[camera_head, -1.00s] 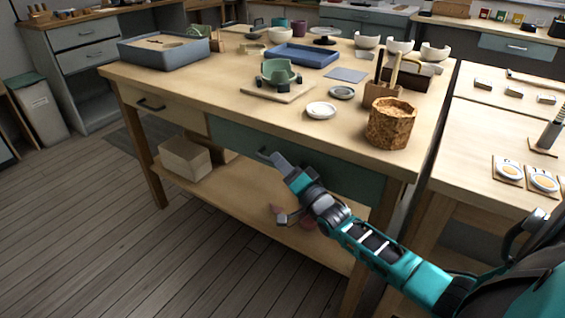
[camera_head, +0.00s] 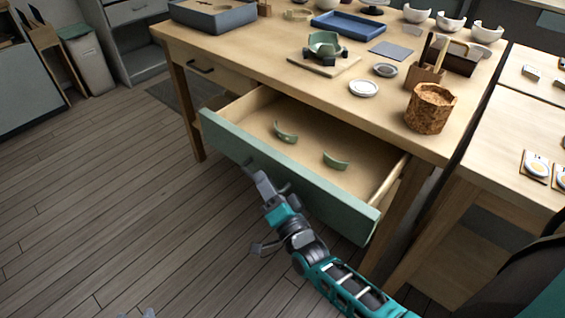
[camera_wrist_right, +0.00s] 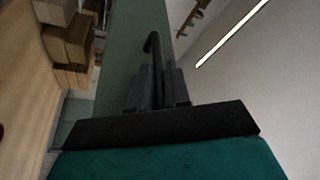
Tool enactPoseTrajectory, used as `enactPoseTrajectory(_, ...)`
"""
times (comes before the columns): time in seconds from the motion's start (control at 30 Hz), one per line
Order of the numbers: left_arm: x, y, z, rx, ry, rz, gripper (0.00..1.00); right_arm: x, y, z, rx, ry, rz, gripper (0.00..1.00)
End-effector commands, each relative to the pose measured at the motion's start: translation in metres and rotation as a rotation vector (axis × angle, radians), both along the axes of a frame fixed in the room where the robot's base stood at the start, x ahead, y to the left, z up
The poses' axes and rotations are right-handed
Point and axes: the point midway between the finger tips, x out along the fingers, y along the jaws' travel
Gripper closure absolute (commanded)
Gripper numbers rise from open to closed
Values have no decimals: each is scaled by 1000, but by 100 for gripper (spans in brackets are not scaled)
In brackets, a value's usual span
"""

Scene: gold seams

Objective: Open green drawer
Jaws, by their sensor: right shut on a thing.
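The green drawer (camera_head: 290,177) is pulled well out of the front of the wooden workbench. Two curved green pottery pieces lie inside it, one on the left (camera_head: 284,133) and one on the right (camera_head: 335,161). My right gripper (camera_head: 257,176) is at the drawer's front, shut on its dark handle. The wrist view shows the handle (camera_wrist_right: 152,42) held between the fingers of my right gripper (camera_wrist_right: 158,85), beside the green front panel (camera_wrist_right: 120,50). At the bottom edge of the head view a small grey part shows, too little to identify.
A cork-like pot (camera_head: 430,108), a white dish (camera_head: 363,88) and a broken green bowl on a board (camera_head: 325,50) stand on the workbench top. A second bench (camera_head: 500,135) is close on the right. The wooden floor (camera_head: 130,190) at the left is clear.

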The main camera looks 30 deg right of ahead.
Motion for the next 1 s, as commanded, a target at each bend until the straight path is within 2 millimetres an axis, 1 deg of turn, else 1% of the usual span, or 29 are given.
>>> enactPoseTrajectory(0.03,1,-1,3,-3,0,2,57,-4,7,0,1,2,-1,100)
enactPoseTrajectory(0.1,1,-1,5,-5,-2,3,57,-7,15,0,1,2,-1,100)
enactPoseTrajectory(0.3,4,-2,8,-7,-9,3,57,-12,26,-1,-2,1,-1,100)
enactPoseTrajectory(0.73,4,-1,7,-2,-8,0,57,-13,29,-2,-1,2,-1,100)
enactPoseTrajectory(0.77,4,-1,7,-1,-7,0,57,-13,29,-2,-1,2,-1,80)
enactPoseTrajectory(0.8,4,0,7,0,-6,-1,57,-13,29,-1,-1,2,-1,77)
enactPoseTrajectory(1.0,1,1,5,4,-1,-3,57,-13,29,-1,-1,1,-1,77)
